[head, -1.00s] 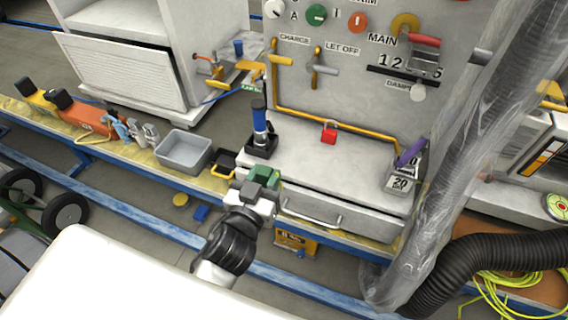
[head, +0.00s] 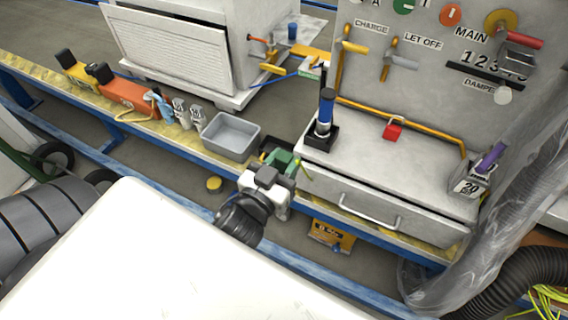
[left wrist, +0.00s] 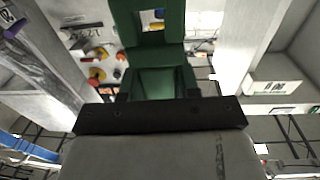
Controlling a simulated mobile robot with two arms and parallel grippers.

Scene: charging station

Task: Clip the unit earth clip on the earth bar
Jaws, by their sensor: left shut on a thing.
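My left gripper (head: 268,177) is shut on a green clip (head: 284,161), which I take to be the unit earth clip. It holds the clip up in front of the bench, by the left end of the drawer cabinet. In the left wrist view the green clip (left wrist: 155,83) rises from the dark jaw edge, with a square opening in its upper part. A small green label (head: 309,73) sits by a yellow bar (head: 313,52) at the white cabinet's right side; I cannot tell whether this is the earth bar. The clip is apart from it. My right gripper is not in view.
A grey bin (head: 231,137) and orange tool case (head: 128,98) stand on the bench. A blue-handled tool (head: 325,108) stands upright on the drawer cabinet (head: 390,165), with a red padlock (head: 393,130) behind. A plastic-wrapped duct (head: 505,190) hangs at right.

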